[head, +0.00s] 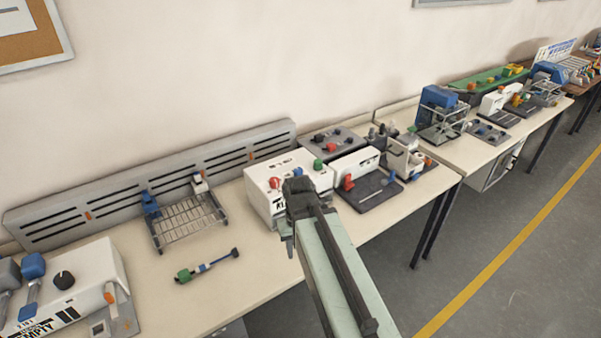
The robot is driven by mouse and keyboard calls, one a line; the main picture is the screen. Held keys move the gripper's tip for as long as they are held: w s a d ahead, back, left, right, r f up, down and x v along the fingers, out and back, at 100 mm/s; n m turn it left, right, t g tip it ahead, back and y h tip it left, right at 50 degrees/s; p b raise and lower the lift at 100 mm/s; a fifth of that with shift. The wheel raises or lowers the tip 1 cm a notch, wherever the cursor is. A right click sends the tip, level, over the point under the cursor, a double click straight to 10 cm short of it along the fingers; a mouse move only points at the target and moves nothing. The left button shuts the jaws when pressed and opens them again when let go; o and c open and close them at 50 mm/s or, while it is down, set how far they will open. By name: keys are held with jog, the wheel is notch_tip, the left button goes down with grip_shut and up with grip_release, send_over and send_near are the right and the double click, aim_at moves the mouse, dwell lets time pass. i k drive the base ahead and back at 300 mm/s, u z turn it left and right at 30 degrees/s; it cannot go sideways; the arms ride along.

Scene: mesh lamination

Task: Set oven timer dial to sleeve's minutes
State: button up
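A white machine box (95,265) stands at the lower left, partly cut off by the picture's edge. It carries a round black dial (64,281) with a small light mark; the scale and setting are too small to read. A dark rod (225,257) with a green end and a blue-and-white band lies on the bench; I cannot tell whether it is the sleeve, and no minutes are readable. My gripper (290,235) is over the bench's front part, before a white box with a red knob (275,183), far right of the dial. Its fingers are not clear.
A wire rack (187,221) with blue and white clamps stands behind the rod, before a slotted grey rail (150,185). More devices, including a dark plate with a red-knobbed unit (372,190), fill the bench to the right. The floor (510,260) at the right is clear.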

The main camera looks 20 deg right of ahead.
aim_at(298, 171)
jog(key=k, duration=1.2)
jog(key=z, duration=0.35)
jog(key=i, duration=1.9)
jog(key=u, duration=0.35)
